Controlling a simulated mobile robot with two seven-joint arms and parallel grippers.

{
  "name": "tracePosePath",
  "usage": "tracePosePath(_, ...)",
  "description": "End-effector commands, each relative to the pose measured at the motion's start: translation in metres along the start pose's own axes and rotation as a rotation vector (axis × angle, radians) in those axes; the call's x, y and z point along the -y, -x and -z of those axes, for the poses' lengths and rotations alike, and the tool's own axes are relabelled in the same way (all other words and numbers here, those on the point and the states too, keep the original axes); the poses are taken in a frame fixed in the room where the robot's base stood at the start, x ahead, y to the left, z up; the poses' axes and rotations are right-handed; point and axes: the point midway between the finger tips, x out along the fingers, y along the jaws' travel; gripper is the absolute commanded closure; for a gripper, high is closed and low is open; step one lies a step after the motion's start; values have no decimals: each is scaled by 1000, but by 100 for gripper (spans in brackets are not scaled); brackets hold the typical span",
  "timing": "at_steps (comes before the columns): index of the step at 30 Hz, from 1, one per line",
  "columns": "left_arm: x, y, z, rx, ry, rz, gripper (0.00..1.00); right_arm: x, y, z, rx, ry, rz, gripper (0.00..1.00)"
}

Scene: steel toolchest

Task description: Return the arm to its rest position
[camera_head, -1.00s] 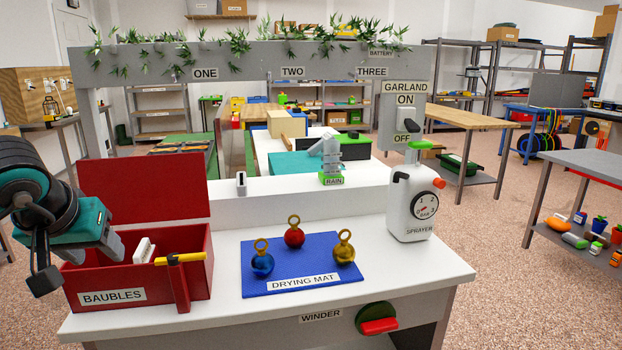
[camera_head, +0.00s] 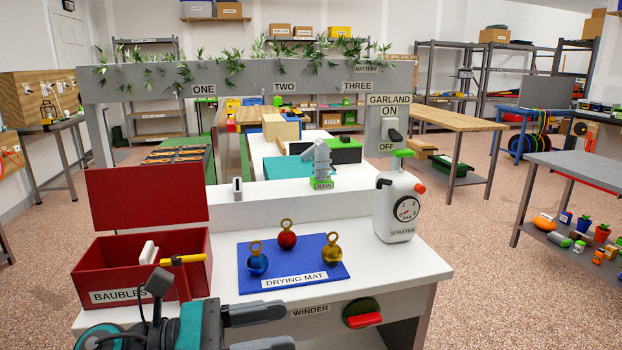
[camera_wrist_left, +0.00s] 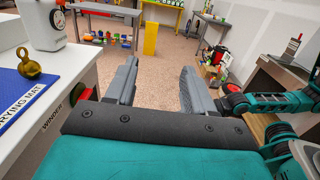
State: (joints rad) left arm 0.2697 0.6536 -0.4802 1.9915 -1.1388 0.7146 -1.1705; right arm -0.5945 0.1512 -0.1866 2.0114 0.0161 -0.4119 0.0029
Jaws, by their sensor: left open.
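My left gripper (camera_head: 262,328) is low at the front of the white workbench in the head view, below the red box and the drying mat. Its two grey fingers point right, apart, with nothing between them. In the left wrist view the open fingers (camera_wrist_left: 158,88) face the floor and a far table, with the bench edge on the left. My right gripper is not seen in the head view; a teal and black arm part at the right of the wrist view shows no clear jaws.
The red baubles box (camera_head: 195,255) stands open at the bench's left. The blue drying mat (camera_head: 335,283) holds blue, red and gold baubles. The sprayer (camera_head: 385,222) stands at the right. The winder knob (camera_head: 362,313) sticks out of the bench front.

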Motion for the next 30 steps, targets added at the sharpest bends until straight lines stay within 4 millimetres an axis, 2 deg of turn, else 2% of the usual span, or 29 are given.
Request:
tracePosePath(1,-3,0,-5,119,246,-70,47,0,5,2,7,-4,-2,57)
tracePosePath(5,-26,19,6,419,879,-250,47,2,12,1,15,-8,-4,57)
tracePosePath(8,-39,46,41,662,1368,-393,47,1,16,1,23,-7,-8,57)
tracePosePath(10,-40,69,79,846,1704,-499,47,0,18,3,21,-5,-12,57)
tracePosePath(12,-29,93,123,1044,2024,-608,47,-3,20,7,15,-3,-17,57)
tracePosePath(15,0,119,178,1311,2374,-741,47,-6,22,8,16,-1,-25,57)
tracePosePath(18,32,136,217,1528,2600,-842,47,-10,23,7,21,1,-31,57)
tracePosePath(19,40,139,225,-1521,-2547,832,47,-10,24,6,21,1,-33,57)
tracePosePath(21,56,144,239,-1489,-2422,805,47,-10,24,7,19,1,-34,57)
tracePosePath(24,68,148,250,-1467,-2328,783,47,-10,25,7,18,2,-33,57)
tracePosePath(30,70,149,253,-1461,-2306,778,47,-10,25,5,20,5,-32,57)
